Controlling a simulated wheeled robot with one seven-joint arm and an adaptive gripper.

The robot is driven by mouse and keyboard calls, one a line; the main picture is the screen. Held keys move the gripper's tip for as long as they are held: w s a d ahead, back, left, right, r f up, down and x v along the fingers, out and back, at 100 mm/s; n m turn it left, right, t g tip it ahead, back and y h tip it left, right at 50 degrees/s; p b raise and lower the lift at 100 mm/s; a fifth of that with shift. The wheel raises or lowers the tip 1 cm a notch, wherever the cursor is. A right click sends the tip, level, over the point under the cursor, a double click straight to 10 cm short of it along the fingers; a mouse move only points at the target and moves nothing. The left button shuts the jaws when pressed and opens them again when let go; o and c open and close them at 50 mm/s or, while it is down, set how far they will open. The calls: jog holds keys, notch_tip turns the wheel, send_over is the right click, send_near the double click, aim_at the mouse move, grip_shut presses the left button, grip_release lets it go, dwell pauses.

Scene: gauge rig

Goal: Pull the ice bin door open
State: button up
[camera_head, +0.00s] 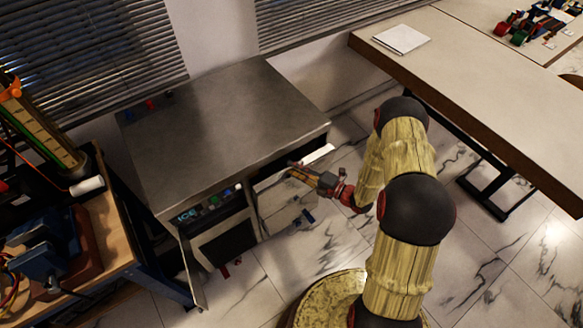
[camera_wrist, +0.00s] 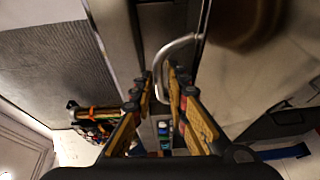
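The metal ice cabinet (camera_head: 235,120) stands under the window blinds, with a lit "ICE" panel (camera_head: 187,216) on its front. A pale door (camera_head: 283,195) is on the front, right of the panel. My gripper (camera_head: 296,170) is at the upper part of this door. In the wrist view, a curved metal handle (camera_wrist: 176,46) runs down between the fingertips of my gripper (camera_wrist: 161,78). The fingers look apart, with small gaps beside the bar; I see no clear grip. Whether the door stands slightly ajar is unclear.
A narrow panel (camera_head: 191,268) stands out from the cabinet's front left, beside a dark opening (camera_head: 228,244). A cluttered workbench (camera_head: 105,235) is close on the left. A long table (camera_head: 470,85) is at right.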

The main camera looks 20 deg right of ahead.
jog(key=shift+w+a, duration=0.45)
jog(key=shift+w, duration=0.05)
grip_shut()
dwell(0.5)
